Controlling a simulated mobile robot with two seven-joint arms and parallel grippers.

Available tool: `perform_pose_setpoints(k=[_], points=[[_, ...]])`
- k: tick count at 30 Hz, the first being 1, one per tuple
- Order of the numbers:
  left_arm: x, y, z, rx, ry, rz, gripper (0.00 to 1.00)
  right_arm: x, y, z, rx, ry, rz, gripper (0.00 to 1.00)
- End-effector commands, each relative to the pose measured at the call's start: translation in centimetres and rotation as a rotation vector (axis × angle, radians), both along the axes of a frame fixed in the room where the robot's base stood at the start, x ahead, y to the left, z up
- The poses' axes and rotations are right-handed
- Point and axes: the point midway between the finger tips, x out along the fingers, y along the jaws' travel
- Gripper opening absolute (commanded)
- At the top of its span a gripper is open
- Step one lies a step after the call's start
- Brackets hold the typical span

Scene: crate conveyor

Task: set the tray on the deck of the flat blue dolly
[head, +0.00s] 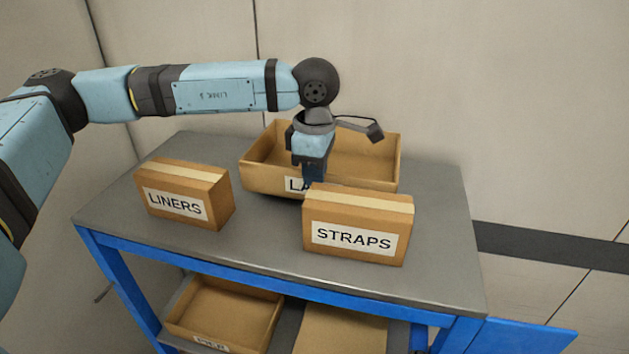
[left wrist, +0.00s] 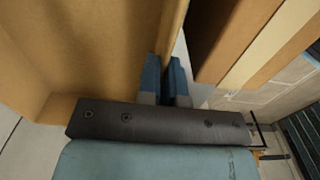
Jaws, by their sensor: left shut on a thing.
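An open cardboard tray (head: 262,181) sits at the back of the grey tabletop in the head view. Its label is mostly hidden; only "LA" shows. My left gripper (head: 313,184) comes down at its front wall and is shut on that wall. The fingertips are partly hidden behind the STRAPS box. In the left wrist view the two blue fingers (left wrist: 167,82) straddle the tray's wall (left wrist: 173,30). A flat blue surface (head: 520,338) shows at the lower right of the head view; I cannot tell whether it is the dolly. My right gripper is not in view.
The closed LINERS box (head: 187,190) stands left of the tray and the STRAPS box (head: 356,244) stands close in front. The table (head: 440,215) has free room at its right end. A lower shelf holds another open box (head: 225,311) and a brown surface (head: 340,330).

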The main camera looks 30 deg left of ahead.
Motion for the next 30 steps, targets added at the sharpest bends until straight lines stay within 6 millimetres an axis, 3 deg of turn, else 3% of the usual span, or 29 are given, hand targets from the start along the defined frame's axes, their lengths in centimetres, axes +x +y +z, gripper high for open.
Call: perform_pose_setpoints(k=[6, 17, 18, 19, 30], points=[[0.0, 0.0, -2.7, 0.000, 0.001, 0.000, 0.00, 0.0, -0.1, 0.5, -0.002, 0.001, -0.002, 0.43], [0.0, 0.0, -3.2, 0.000, 0.001, 0.000, 0.00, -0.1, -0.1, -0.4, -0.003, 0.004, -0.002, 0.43], [0.0, 0.0, -3.0, 0.000, 0.001, 0.000, 0.15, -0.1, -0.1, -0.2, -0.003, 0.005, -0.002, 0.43], [0.0, 0.0, -3.0, 0.000, 0.001, 0.000, 0.17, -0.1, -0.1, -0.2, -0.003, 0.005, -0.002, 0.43], [0.0, 0.0, -2.4, 0.000, 0.000, 0.000, 0.17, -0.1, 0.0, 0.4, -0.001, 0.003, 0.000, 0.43]])
